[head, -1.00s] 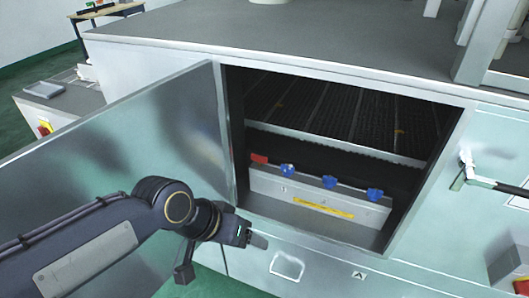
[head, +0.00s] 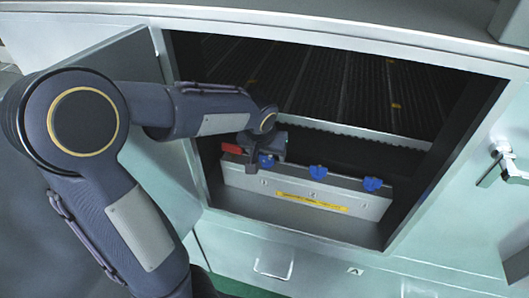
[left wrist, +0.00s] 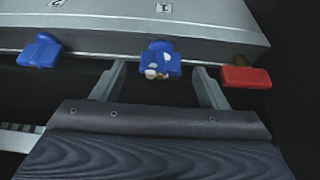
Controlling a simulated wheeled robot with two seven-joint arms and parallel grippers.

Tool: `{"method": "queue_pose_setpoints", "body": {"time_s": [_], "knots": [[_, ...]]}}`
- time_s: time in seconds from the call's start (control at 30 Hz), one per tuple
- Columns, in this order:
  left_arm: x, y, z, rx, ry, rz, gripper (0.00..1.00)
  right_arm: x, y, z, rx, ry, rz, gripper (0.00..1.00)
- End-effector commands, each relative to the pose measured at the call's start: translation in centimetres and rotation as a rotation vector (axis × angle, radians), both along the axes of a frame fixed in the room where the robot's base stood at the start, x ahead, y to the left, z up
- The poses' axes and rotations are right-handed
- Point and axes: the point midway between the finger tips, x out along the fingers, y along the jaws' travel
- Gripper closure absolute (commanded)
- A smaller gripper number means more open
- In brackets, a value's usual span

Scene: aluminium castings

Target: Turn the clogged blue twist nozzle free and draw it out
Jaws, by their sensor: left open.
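Several blue nozzles sit in a row on a grey manifold box (head: 300,197) inside the open cabinet. The clogged blue nozzle (left wrist: 160,60), with pale and tan crust on it, is beside the number 1 in the left wrist view; it shows partly hidden in the head view (head: 266,161). My left gripper (left wrist: 158,82) is open, its two fingers on either side of this nozzle and apart from it; the head view shows it (head: 258,158) over the box's left end. A clean blue nozzle (left wrist: 40,50) is by the number 2. My right gripper is not in view.
A red handle or block (left wrist: 245,77) lies close beside my left gripper's finger, also seen in the head view (head: 231,148). The cabinet frame (head: 420,262) surrounds the opening, with the open door (head: 110,65) at left. A dark slatted bed (head: 330,85) lies behind the box.

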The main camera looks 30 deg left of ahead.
Motion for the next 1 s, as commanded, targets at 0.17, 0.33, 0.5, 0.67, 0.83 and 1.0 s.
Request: {"method": "queue_pose_setpoints", "body": {"time_s": [0.17,0.33,0.5,0.67,0.83,1.0], "knots": [[0.7,0.2,-1.9,0.000,-0.001,0.001,0.33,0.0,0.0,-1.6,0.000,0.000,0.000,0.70],[0.9,0.3,-2.1,-0.001,-0.001,0.001,0.33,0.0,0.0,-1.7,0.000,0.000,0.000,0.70],[0.9,0.2,-2.1,-0.001,-0.001,0.001,0.33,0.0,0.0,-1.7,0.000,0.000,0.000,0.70],[0.9,0.2,-2.1,-0.001,0.000,0.001,0.51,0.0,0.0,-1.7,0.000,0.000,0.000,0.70],[0.9,0.2,-2.1,-0.001,0.000,0.001,0.73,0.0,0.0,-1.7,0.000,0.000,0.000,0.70],[0.9,0.2,-2.1,-0.001,0.000,0.020,0.81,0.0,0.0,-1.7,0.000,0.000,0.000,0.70]]}}
